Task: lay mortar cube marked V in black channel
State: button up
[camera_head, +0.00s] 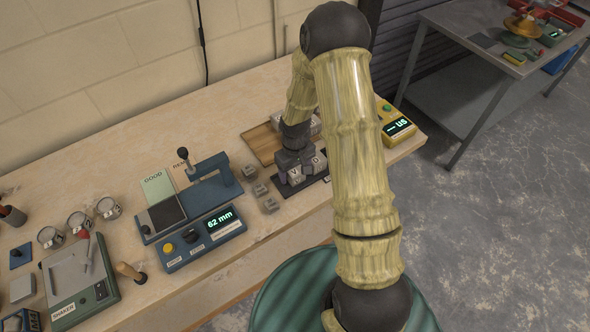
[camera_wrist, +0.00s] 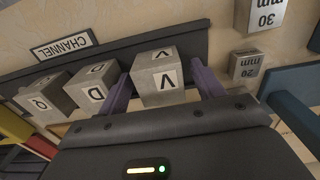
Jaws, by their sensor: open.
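The grey cube marked V (camera_wrist: 157,76) stands at one end of a row on the black channel (camera_wrist: 190,45), the end nearest the mm blocks. My gripper (camera_wrist: 163,86) is open, with one purple finger on each side of the V cube. Whether the fingers touch it I cannot tell. The cubes marked D (camera_wrist: 93,90) and Q (camera_wrist: 42,102) stand farther along the row, with gaps between the cubes. In the head view my gripper (camera_head: 295,160) is down over the row, partly hiding the cubes and the channel (camera_head: 287,191).
A CHANNEL sign (camera_wrist: 63,44) lies beside the strip. Small mm blocks (camera_head: 262,191) stand left of it, then a blue gauge with a 62 mm display (camera_head: 211,228). A wooden tray (camera_head: 262,143) lies behind, and a yellow device (camera_head: 395,121) stands to the right.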

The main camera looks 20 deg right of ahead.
aim_at(295, 169)
notch_tip(295, 169, up, 12)
jog(key=b, duration=0.1)
dwell(0.5)
jog(key=shift+r, duration=0.1)
jog(key=s+r+m+t, duration=0.1)
jog(key=s+r, duration=0.2)
jog(key=s, duration=0.4)
jog(key=s+r+m+t, duration=0.1)
jog(key=s+r+m, duration=0.1)
jog(key=s+r, duration=0.2)
jog(key=s, duration=0.3)
jog(key=shift+s+m+t, duration=0.2)
jog(key=shift+m+t, duration=0.1)
jog(key=shift+d, duration=0.15)
